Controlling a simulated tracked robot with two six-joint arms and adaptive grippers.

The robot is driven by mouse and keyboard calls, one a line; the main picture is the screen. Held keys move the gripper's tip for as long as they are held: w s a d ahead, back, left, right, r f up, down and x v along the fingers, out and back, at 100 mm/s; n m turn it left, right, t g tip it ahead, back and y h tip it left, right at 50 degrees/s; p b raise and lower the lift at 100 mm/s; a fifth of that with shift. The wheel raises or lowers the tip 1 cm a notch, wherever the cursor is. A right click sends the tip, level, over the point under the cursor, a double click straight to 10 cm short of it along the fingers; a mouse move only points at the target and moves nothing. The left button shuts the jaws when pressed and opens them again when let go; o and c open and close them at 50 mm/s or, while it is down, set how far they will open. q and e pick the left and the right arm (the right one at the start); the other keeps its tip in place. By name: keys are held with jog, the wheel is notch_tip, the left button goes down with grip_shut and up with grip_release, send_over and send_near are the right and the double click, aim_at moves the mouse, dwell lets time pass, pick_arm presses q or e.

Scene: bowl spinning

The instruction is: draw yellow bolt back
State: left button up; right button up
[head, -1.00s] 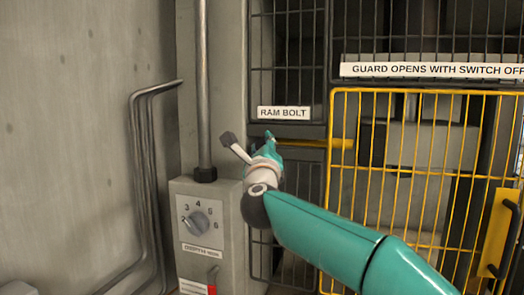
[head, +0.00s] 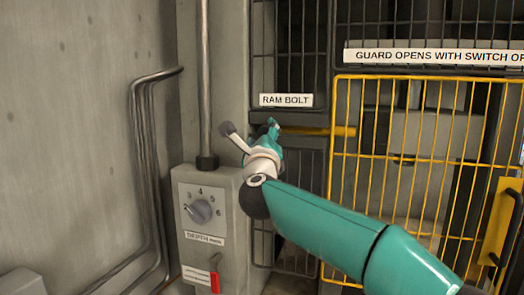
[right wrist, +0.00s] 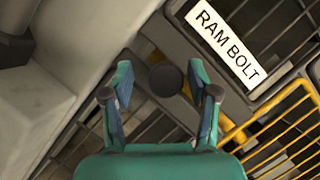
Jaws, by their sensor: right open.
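The yellow bolt (head: 310,131) lies level beneath the RAM BOLT label, its right part reaching over the left edge of the yellow mesh guard (head: 336,190). My right gripper (head: 272,125) is at the bolt's left end in the head view. In the right wrist view my right gripper (right wrist: 162,90) is open, and a dark round knob (right wrist: 165,78) shows between its fingertips, apart from both. Yellow parts of the bolt (right wrist: 234,135) show behind the right finger. The fingers hide part of the bolt. My left gripper is not in view.
The RAM BOLT label (head: 286,100) is just above the bolt. A grey box (head: 207,205) with a dial and a red switch (head: 215,283) stands at lower left. Grey pipes (head: 150,170) run along the left wall. Dark mesh panels flank the bolt.

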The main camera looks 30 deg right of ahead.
jog(key=v, duration=1.1)
